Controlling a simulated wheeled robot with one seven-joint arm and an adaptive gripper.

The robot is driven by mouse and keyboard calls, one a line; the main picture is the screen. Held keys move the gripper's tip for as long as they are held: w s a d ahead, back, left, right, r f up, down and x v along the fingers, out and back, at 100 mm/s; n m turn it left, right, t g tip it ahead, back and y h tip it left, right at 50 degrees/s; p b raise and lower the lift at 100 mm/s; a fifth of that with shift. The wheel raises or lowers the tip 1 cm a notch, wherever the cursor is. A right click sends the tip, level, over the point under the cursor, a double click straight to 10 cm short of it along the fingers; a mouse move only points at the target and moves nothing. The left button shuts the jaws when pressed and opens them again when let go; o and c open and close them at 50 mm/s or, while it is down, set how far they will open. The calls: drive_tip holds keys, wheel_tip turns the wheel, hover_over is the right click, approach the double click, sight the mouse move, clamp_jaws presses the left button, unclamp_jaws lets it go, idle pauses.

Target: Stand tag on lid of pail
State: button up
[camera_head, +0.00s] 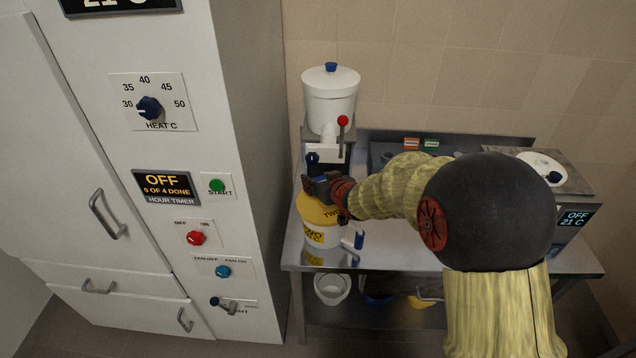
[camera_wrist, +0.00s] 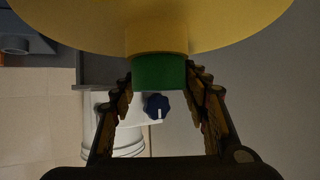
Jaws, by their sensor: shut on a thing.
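The pail (camera_head: 320,235) is white with black lettering and a yellow lid (camera_head: 318,210), and stands at the left end of the steel bench. The lid also fills the top of the wrist view (camera_wrist: 225,18). My gripper (camera_head: 322,187) is over the lid; in the wrist view its two fingers (camera_wrist: 160,82) close on either side of a green piece (camera_wrist: 158,74). A short yellow part joins this piece to the lid's side in the picture. I cannot tell whether it is the tag or part of the lid. An orange tag (camera_head: 411,143) and a green tag (camera_head: 431,143) stand at the back.
A white dispenser (camera_head: 330,95) with a red-knobbed lever stands behind the pail. A tall white cabinet (camera_head: 245,150) is close on the left. A grey unit (camera_head: 578,200) with a display is at the right. My arm hides much of the bench.

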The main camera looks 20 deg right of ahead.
drive_tip(key=shift+f, duration=0.1)
drive_tip(key=o, duration=1)
drive_tip(key=shift+o, duration=0.2)
